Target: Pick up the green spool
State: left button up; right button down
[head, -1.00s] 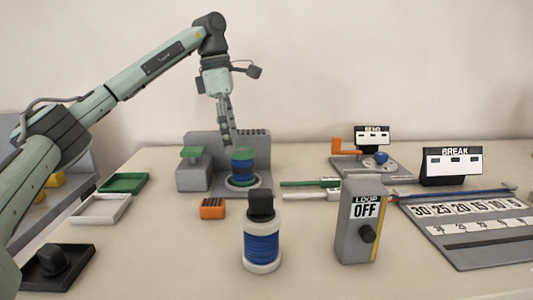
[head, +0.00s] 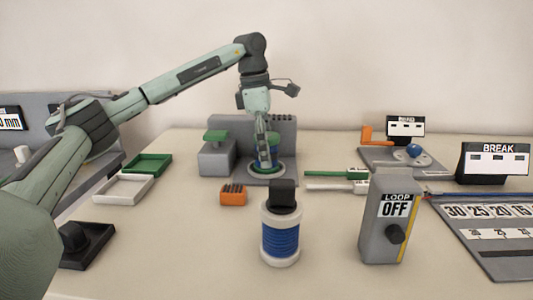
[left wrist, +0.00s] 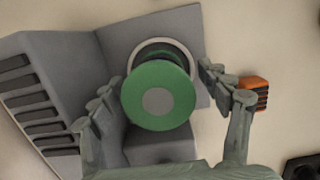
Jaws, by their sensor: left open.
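The green spool has a green round top with a grey centre, seen from above in the left wrist view (left wrist: 160,82). My left gripper is open, pointing down over the spool. In the left wrist view its fingers lie on either side of the green top, with no clear contact. My right gripper is not in view.
A small orange block (head: 233,195) sits in front of the holder. A blue spool with a black top (head: 280,240) and the grey LOOP box (head: 388,225) stand nearer. Green and white trays (head: 148,164) lie at left. A BREAK sign (head: 495,160) stands at right.

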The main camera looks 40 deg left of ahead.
pick_arm(q)
jog(key=c, duration=1.5)
jog(key=shift+r, duration=0.15)
